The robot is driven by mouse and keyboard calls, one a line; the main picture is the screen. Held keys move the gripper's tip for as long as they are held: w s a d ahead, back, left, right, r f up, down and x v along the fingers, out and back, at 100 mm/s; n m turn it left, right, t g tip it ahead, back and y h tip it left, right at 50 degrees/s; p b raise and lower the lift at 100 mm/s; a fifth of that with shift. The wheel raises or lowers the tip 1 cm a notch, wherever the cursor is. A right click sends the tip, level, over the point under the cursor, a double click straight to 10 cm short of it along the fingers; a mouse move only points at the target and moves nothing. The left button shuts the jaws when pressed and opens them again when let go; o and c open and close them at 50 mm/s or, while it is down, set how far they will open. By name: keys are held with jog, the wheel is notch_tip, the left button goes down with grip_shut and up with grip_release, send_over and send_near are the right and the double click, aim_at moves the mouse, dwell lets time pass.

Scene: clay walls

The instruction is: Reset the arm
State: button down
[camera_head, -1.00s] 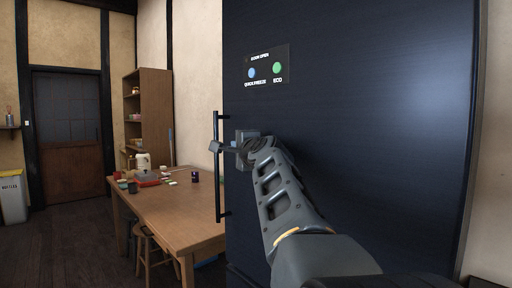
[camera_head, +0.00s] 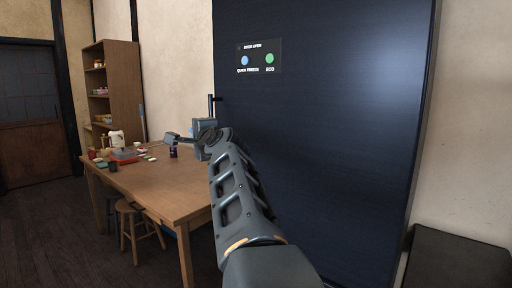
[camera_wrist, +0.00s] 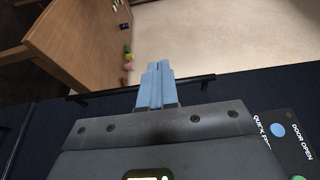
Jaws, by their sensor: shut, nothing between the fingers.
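My arm reaches forward in the head view, and my gripper (camera_head: 172,138) is at its far end, in front of the fridge's left edge and over the far table. In the wrist view its two pale blue fingers (camera_wrist: 157,68) lie together, shut with nothing between them. The dark blue fridge door (camera_head: 320,140) fills the middle. Its dark bar handle (camera_head: 210,104) shows only at the top, the rest hidden behind my arm. In the wrist view the handle (camera_wrist: 195,80) runs across behind the fingers. I cannot tell whether they touch.
A wooden table (camera_head: 170,190) with several small items stands left of the fridge, a stool (camera_head: 138,228) beside it. A shelf (camera_head: 118,85) and a door (camera_head: 35,120) are behind. A dark low box (camera_head: 458,258) is at lower right. The floor at left is clear.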

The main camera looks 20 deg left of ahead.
jog(key=d+f+t+h+p, duration=0.1)
jog(key=d+f+h, duration=0.1)
jog(key=d+f, duration=0.85)
jog(key=d+f+t+h, duration=0.1)
jog(key=d+f+h, duration=0.1)
jog(key=d+f, duration=0.85)
jog(key=s+d+f+n+t+h+p, duration=0.1)
jog(key=s+d+f+h, duration=0.1)
jog(key=s+d+f, duration=0.75)
jog(key=s+d+f+n+t+h, duration=0.1)
jog(key=s+d+f+n+h, duration=0.15)
jog(key=s+d+f, duration=0.6)
jog(key=s+d+f+n+h+p, duration=0.1)
jog(key=s+d+n+h+p, duration=0.15)
jog(key=s+d, duration=1.7)
jog(key=s+d+r+n+h, duration=0.1)
jog(key=s+r, duration=0.7)
jog(key=s, duration=0.3)
jog(key=s+d+r+h, duration=0.1)
jog(key=s+r+h, duration=0.1)
jog(key=s+r, duration=0.7)
jog(key=shift+s+d+r+n+g, duration=0.2)
jog(key=shift+s+n+g, duration=0.15)
jog(key=shift+s, duration=0.9)
